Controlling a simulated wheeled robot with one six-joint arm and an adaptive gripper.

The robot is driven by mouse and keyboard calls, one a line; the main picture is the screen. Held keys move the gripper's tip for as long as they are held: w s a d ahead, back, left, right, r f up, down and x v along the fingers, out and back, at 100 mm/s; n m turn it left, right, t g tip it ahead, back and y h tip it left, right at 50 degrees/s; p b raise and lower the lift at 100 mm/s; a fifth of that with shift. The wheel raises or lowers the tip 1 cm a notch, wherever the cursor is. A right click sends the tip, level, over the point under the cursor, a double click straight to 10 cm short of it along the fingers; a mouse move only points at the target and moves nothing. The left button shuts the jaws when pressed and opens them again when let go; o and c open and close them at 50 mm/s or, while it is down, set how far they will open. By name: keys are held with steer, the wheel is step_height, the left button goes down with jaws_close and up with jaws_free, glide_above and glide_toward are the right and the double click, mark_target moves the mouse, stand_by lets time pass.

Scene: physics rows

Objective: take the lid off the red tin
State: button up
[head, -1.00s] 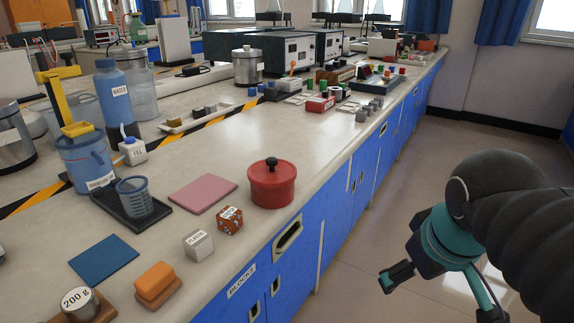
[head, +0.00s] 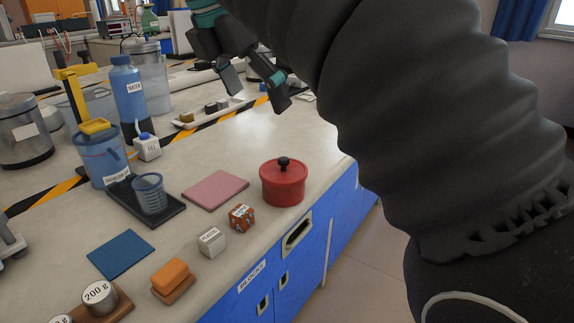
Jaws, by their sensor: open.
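The red tin (head: 283,188) stands upright near the front edge of the bench. Its red lid (head: 270,169) sits on top and has a black round knob (head: 284,162). My gripper (head: 256,92) is above and behind the tin in the head view, its two dark fingers apart and pointing down. It is open and empty, and clear of the tin. My dark arm covers the right part of the view and hides the bench beyond.
A pink mat (head: 215,190) lies left of the tin. A patterned red cube (head: 241,217) and a white cube (head: 211,241) stand close in front-left. A dark tray (head: 172,212) holds a blue beaker (head: 150,193). Bench behind the tin is clear.

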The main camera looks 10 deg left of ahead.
steer(key=b, duration=0.1)
glide_above(279, 162)
steer(key=s, duration=0.1)
steer(key=f, duration=0.7)
steer(key=shift+s+a+f, duration=0.2)
steer(key=shift+a+f, duration=0.1)
steer(key=shift+f, duration=0.1)
steer(key=shift+s+a+b+x, duration=0.1)
steer(key=shift+b+x, duration=0.25)
steer(key=shift+x, duration=0.95)
steer(key=shift+s+a+b+x, duration=0.15)
steer(key=shift+b+x, duration=0.15)
steer(key=shift+x, duration=1)
steer(key=shift+f, duration=0.15)
